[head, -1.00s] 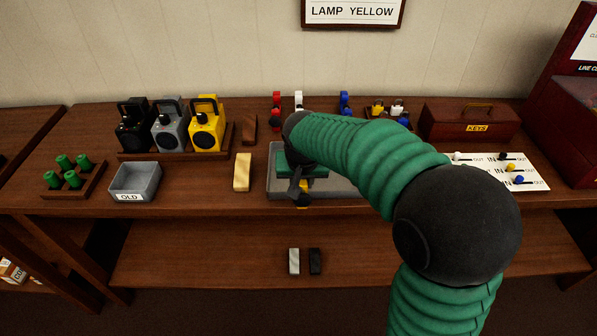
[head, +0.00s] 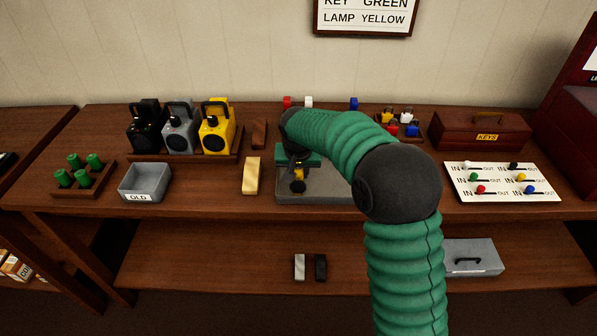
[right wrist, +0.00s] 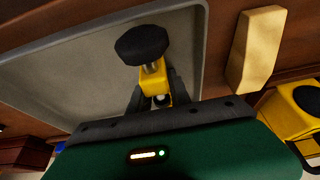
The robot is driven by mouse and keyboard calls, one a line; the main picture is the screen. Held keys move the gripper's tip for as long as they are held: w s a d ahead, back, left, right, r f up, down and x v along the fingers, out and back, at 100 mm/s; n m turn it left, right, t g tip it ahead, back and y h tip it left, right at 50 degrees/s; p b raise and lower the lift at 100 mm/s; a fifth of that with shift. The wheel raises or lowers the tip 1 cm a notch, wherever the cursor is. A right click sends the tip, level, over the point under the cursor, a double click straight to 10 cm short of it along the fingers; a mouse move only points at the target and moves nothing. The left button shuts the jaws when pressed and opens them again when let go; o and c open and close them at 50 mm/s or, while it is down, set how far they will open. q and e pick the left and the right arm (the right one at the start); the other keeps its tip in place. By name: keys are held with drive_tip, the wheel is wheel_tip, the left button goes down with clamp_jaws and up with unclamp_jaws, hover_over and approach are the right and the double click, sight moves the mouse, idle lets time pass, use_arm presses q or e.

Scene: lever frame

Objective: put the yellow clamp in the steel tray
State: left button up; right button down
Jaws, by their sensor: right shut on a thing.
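The yellow clamp (head: 299,173), with a black knob, is held in my right gripper (head: 296,158). The steel tray (head: 325,186) is a shallow grey tray on the bench top, partly hidden behind my right arm. The clamp appears over the left part of the tray. In the right wrist view the clamp (right wrist: 155,86) sits between the dark fingers, its knob pointing away from the gripper, with the grey tray (right wrist: 85,65) behind it. I cannot tell whether the clamp touches the tray. My left gripper is not in view.
A wooden block (head: 252,176) lies left of the tray. A grey bin marked OLD (head: 146,183) and a rack of lamps (head: 185,156) stand further left. A lever board (head: 502,182) and a red KEYS box (head: 480,131) are at right. A lidded grey box (head: 475,256) sits on the lower shelf.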

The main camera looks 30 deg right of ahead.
drive_tip(key=c, duration=1.2)
unclamp_jaws()
drive_tip(key=shift+a+f, duration=0.1)
drive_tip(key=shift+f, duration=0.05)
drive_tip(key=shift+s, duration=0.15)
drive_tip(key=shift+r, duration=0.4)
drive_tip(key=p+v, duration=0.2)
drive_tip(key=v, duration=0.9)
drive_tip(key=shift+r, duration=0.25)
